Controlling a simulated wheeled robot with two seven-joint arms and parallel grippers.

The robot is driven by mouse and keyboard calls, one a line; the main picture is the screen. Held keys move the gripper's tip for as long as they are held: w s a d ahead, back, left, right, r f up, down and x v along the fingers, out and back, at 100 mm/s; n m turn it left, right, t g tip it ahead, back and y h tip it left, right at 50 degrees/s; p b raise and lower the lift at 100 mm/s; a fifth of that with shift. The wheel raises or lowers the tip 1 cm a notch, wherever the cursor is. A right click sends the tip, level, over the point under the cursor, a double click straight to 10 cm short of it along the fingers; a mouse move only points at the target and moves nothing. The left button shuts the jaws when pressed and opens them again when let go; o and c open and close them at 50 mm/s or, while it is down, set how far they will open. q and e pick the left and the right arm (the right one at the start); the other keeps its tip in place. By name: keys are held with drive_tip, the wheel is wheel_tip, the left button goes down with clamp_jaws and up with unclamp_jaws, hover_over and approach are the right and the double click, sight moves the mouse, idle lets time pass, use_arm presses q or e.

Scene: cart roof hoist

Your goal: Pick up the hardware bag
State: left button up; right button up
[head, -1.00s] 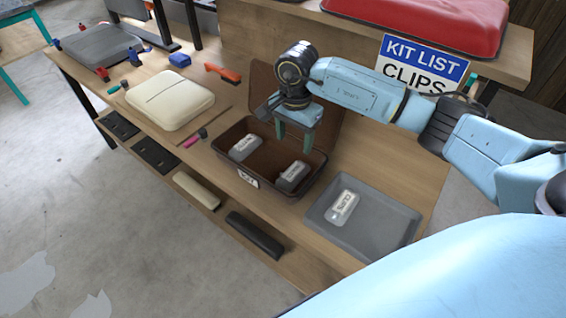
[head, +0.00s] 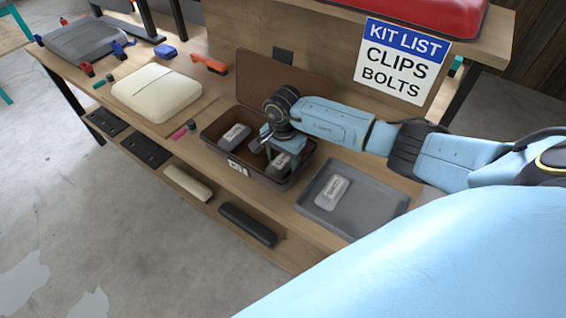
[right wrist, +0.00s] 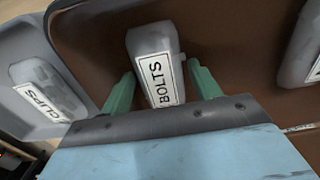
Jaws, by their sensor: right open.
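A grey bag labelled BOLTS (right wrist: 158,66) lies in the open brown box and also shows in the head view (head: 279,164). My right gripper (right wrist: 163,84) is low over the box. Its green fingers are open, one on each side of the BOLTS bag; I cannot tell whether they touch it. A second grey bag (head: 234,134) lies in the left part of the brown box (head: 213,147), its label only partly visible at the right edge of the wrist view (right wrist: 303,50). My left gripper is not in view.
A bag labelled CLIPS (right wrist: 48,98) lies in the grey tray (head: 372,212) right of the box. The box's lid (head: 262,75) stands open behind it. A sign (head: 400,60) reads KIT LIST, CLIPS, BOLTS. A cream case (head: 158,92) lies to the left.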

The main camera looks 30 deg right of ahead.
drive_tip(key=c, duration=0.8)
